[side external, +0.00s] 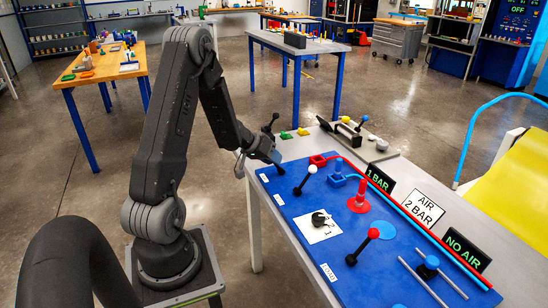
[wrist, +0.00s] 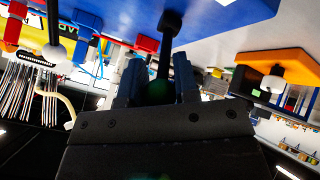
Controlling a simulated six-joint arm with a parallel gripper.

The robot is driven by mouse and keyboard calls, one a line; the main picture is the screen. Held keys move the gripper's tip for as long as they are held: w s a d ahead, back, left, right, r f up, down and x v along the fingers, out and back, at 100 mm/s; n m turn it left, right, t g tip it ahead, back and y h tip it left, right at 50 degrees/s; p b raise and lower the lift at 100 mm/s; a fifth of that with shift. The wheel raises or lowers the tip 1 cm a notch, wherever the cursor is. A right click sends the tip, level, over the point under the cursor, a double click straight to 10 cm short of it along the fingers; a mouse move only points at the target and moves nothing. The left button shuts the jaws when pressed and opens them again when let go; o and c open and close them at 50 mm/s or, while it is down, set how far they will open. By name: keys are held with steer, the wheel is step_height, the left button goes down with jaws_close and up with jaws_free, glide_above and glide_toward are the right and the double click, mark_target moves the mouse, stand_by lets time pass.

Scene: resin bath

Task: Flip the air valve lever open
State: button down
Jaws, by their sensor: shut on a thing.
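My gripper (side external: 275,167) is at the far left corner of the blue board (side external: 283,207). In the wrist view, its two blue fingers (wrist: 157,72) are shut on a black lever (wrist: 168,45) with a dark green ball knob (wrist: 156,92) between them. In the side view my gripper hides most of that lever. A lever with a white knob (side external: 312,169) stands just right of my gripper, apart from it; its white knob (wrist: 53,54) also shows in the wrist view. A lever with a red knob (side external: 373,233) leans nearer the front. I cannot tell which lever is the air valve's.
Signs reading 1 BAR (side external: 380,179), AIR 2 BAR (side external: 423,208) and NO AIR (side external: 466,248) line the board's right side. A red post (side external: 359,196) and a black part on a white card (side external: 318,218) stand on the board.

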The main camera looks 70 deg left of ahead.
steer(key=shift+s+f+t, duration=0.2)
steer(key=shift+s+t, duration=0.05)
steer(key=shift+t, duration=0.15)
stand_by(0.3)
steer(key=c, duration=0.9)
jaws_free()
steer(key=shift+o, duration=0.2)
steer(key=shift+r, duration=0.1)
steer(key=v, duration=0.7)
steer(key=shift+s, duration=0.2)
steer(key=shift+r, duration=0.1)
